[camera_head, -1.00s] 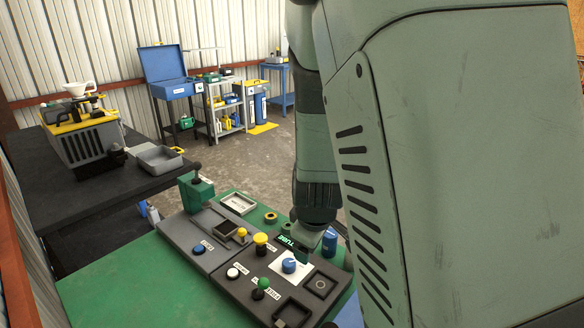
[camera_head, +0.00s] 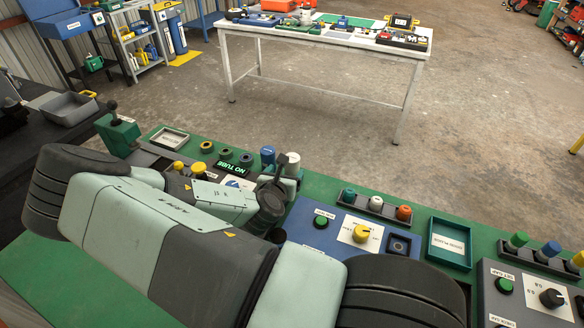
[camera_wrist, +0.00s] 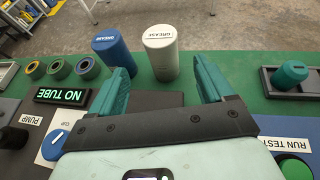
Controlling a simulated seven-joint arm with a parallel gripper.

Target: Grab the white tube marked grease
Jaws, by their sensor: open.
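The white tube (camera_wrist: 161,55) has "GREASE" on its top and stands upright on the green bench top; the head view shows it too (camera_head: 293,160). My gripper (camera_wrist: 160,72) is open, with one teal finger toward each side of the tube. In the wrist view the tube appears between and just beyond the fingertips; I cannot tell how deep between them it sits. A blue tube (camera_wrist: 112,52) stands upright close to its left, by the left finger. In the head view my gripper (camera_head: 284,182) partly hides the white tube's lower part.
A "NO TUBE" display (camera_wrist: 62,96) and several ring-shaped parts (camera_wrist: 59,67) lie left. A dark tray with a green tube (camera_wrist: 290,76) is to the right. Bare green bench top separates it from the white tube. Control panels (camera_head: 340,235) line the bench.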

